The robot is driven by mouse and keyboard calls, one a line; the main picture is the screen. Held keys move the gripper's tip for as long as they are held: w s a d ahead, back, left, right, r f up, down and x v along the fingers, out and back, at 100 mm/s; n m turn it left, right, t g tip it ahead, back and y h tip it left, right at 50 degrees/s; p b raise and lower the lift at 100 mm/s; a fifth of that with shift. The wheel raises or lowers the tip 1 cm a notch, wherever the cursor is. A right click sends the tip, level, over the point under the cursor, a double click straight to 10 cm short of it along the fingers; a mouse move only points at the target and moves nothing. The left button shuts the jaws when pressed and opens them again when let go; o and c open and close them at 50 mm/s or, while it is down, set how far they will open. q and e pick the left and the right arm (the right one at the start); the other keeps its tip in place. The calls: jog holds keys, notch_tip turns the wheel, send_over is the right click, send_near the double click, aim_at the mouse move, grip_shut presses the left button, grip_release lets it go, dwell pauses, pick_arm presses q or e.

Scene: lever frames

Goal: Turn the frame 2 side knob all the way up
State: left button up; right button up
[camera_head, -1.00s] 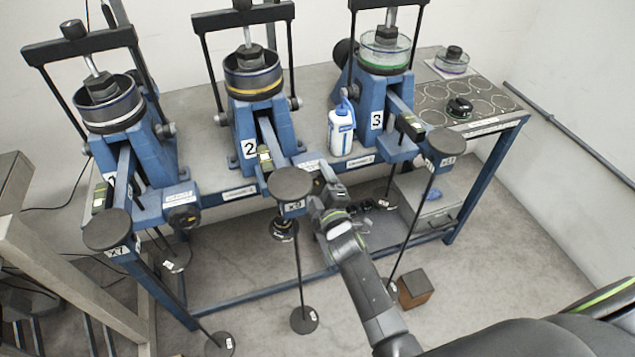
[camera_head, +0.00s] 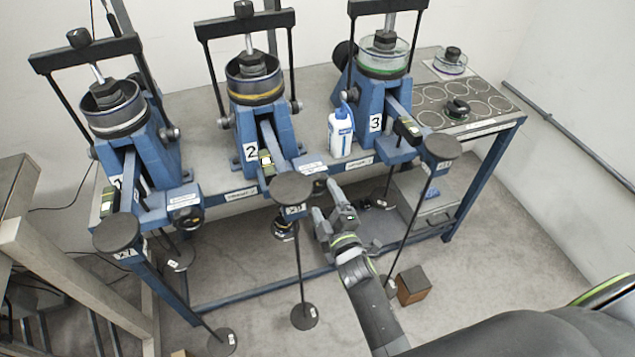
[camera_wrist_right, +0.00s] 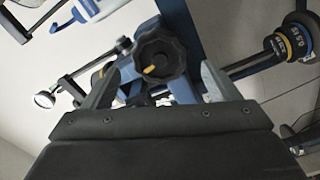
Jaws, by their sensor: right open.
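Frame 2 (camera_head: 262,128) is the middle blue lever frame, marked with a 2. Its side knob (camera_head: 319,185) is partly hidden in the head view, behind the round black lever end and close to my gripper. In the right wrist view the black lobed knob (camera_wrist_right: 161,54) shows face on, with a yellow mark low on its face. My right gripper (camera_head: 329,200) is open and empty just below and right of the knob. In the wrist view its fingers (camera_wrist_right: 162,75) stand on either side of the knob, apart from it. My left gripper is out of view.
The round lever end (camera_head: 291,188) of frame 2 hangs left of my gripper. A white bottle (camera_head: 341,136) stands between frames 2 and 3. Frame 3's lever end (camera_head: 442,147) is to the right. A brown block (camera_head: 413,285) lies on the floor.

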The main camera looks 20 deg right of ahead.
aim_at(319, 189)
jog(key=n, duration=0.1)
jog(key=s+n, duration=0.1)
jog(key=shift+f+n, duration=0.15)
jog(key=shift+n, duration=0.15)
jog(key=s+n, duration=0.1)
jog(key=n, duration=0.2)
jog(key=s+n+b, duration=0.1)
jog(key=n, duration=0.5)
jog(key=shift+s, duration=0.4)
jog(key=w+b, duration=0.2)
jog(key=w, duration=0.7)
jog(key=shift+w+a, duration=0.1)
jog(key=shift+w, duration=0.3)
jog(key=c, duration=1.2)
